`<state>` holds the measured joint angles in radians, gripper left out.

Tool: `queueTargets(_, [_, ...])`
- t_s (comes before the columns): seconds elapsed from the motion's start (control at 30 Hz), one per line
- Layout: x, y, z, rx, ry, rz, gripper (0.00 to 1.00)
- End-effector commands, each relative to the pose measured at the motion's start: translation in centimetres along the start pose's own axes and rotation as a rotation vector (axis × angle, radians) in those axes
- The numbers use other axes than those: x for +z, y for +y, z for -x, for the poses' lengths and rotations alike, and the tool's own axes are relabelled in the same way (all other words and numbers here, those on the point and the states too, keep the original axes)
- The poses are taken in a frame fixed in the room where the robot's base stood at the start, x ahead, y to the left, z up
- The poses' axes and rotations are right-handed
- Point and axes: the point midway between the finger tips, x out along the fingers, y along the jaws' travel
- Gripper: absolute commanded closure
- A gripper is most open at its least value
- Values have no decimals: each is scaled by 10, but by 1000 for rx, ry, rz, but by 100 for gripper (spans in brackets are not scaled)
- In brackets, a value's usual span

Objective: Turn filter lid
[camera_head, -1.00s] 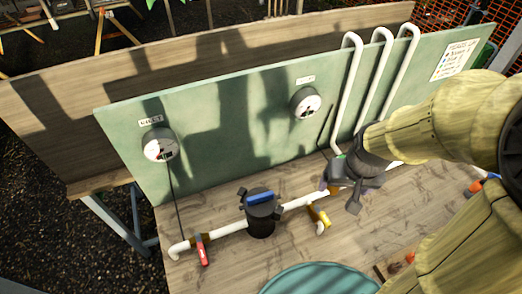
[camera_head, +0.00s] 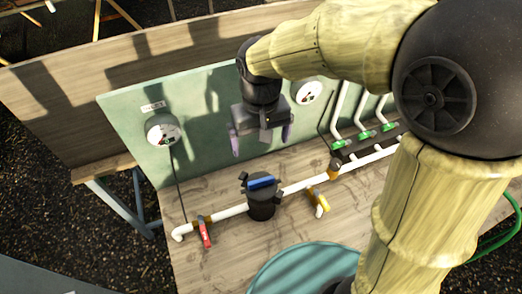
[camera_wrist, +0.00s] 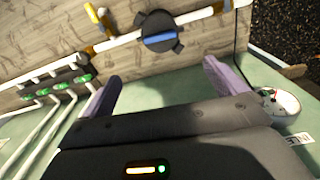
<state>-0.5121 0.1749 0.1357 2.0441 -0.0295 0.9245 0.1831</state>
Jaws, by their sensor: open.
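The filter is a black canister (camera_head: 262,204) set in the white pipe on the wooden bench. Its round black lid has dark lugs around the rim and a blue bar (camera_head: 261,183) across the top. In the wrist view the lid (camera_wrist: 157,32) lies ahead of the fingers, with the blue bar (camera_wrist: 160,38) across it. My gripper (camera_head: 261,143) is open and empty, with purple fingers pointing down. It is in the air above and behind the filter, in front of the green panel, and apart from the lid.
A red-handled valve (camera_head: 204,234) is left of the filter and a yellow-handled valve (camera_head: 318,200) right of it. The green panel (camera_head: 203,92) carries two gauges, the left one (camera_head: 163,130) and the right one (camera_head: 307,91). Green-handled valves (camera_head: 363,135) stand at right. A teal round surface (camera_head: 300,268) is in front.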

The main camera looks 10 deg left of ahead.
Motion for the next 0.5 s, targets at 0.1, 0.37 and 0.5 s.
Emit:
queueTargets(0.1, [0,0,-10,1,-4,0,4])
queueTargets(0.37, [1,0,-48,0,-7,-1,4])
queueTargets(0.5, [1,0,-70,0,-6,0,4])
